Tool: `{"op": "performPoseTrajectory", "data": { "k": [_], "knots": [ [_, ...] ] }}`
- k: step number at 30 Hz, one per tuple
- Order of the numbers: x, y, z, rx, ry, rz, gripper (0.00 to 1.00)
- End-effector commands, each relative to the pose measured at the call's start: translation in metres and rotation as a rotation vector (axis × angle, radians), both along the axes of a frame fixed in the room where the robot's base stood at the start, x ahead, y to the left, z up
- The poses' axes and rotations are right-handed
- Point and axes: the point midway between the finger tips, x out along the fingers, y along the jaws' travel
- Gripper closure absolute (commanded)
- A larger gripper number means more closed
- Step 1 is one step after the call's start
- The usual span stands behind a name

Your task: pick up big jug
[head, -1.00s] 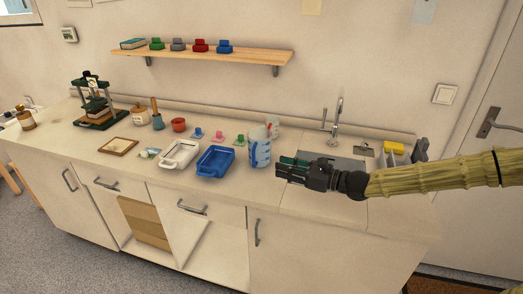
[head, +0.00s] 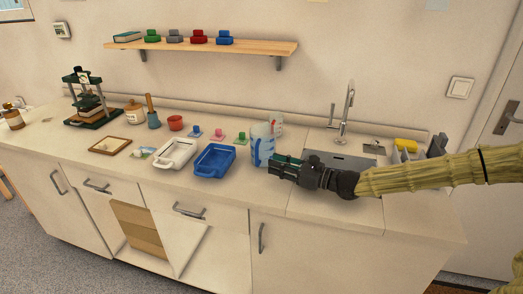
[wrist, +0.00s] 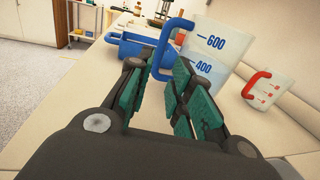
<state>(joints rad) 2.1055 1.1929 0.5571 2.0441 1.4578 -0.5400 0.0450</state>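The big jug (head: 260,153) is whitish with a blue handle and blue markings. It stands upright on the counter, right of the blue tray. In the wrist view the jug (wrist: 213,45) shows its 600 and 400 marks, with its handle (wrist: 167,42) toward my gripper. My gripper (head: 271,168) is at the jug's near right side in the head view. In the wrist view its green-padded fingers (wrist: 158,82) are apart, with the lower handle at or just beyond the gap. Whether they touch the handle is unclear.
A smaller jug (wrist: 262,92) with a red handle stands close to the big jug. A blue tray (head: 214,161) and a white tray (head: 175,154) lie to the left. The sink (head: 340,161) and tap (head: 347,112) are behind my arm. A shelf (head: 205,46) hangs above.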

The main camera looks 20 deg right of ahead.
Motion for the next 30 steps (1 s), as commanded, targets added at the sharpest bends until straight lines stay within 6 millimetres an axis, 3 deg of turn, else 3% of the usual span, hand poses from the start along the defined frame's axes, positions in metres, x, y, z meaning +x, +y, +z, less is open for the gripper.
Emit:
{"op": "performPoseTrajectory", "data": {
  "k": [30],
  "knots": [
    [0.053,0.058,0.005,0.0,0.001,0.005,0.78]
  ]
}}
